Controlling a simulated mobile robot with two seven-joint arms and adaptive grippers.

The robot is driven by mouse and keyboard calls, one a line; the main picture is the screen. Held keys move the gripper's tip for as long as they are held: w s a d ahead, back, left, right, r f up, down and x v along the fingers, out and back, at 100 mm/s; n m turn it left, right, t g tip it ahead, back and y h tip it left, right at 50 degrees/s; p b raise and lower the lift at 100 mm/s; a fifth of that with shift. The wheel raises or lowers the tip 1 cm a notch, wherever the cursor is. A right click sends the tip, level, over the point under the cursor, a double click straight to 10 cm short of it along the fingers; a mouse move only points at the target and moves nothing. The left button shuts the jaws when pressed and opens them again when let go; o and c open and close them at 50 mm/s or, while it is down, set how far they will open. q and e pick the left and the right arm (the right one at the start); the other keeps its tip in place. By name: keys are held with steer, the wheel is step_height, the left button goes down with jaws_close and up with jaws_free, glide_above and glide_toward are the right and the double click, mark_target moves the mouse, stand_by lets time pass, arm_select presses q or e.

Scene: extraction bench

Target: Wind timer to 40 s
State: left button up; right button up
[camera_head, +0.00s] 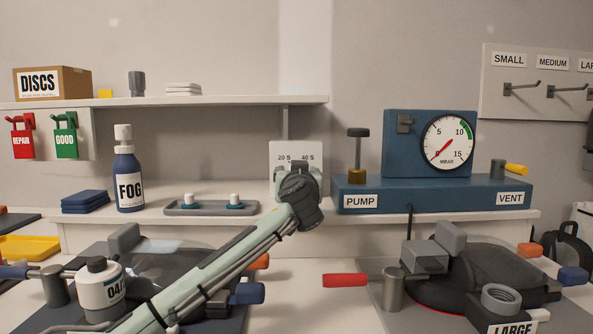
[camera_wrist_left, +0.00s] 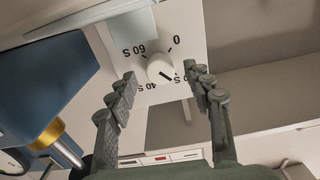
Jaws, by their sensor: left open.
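The timer (camera_head: 296,151) is a white plate standing on the bench shelf, with 20 S and 40 S readable above my gripper in the head view. My left gripper (camera_head: 297,172) is in front of it and hides its knob there. In the left wrist view the timer plate (camera_wrist_left: 190,38) appears upside down, with a round white knob (camera_wrist_left: 159,67) and 0, 60 S and 40 S marks. A dark mark by the knob points down-right, near 40 S. My left gripper (camera_wrist_left: 160,76) is open, its fingers on either side of the knob, with gaps visible. My right gripper is out of view.
The blue pump unit (camera_head: 440,193) with its gauge stands right of the timer. A grey tray (camera_head: 211,211) and a FOG bottle (camera_head: 129,187) stand to the left. Below are two dark devices, one with a red handle (camera_head: 345,280).

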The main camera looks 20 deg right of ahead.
arm_select(q)
steer(key=shift+w, duration=0.3)
steer(key=c, duration=1.1)
steer(key=shift+c, duration=0.2)
stand_by(0.5)
steer(key=o, duration=1.1)
steer(key=shift+o, duration=0.2)
steer(key=v, duration=1.2)
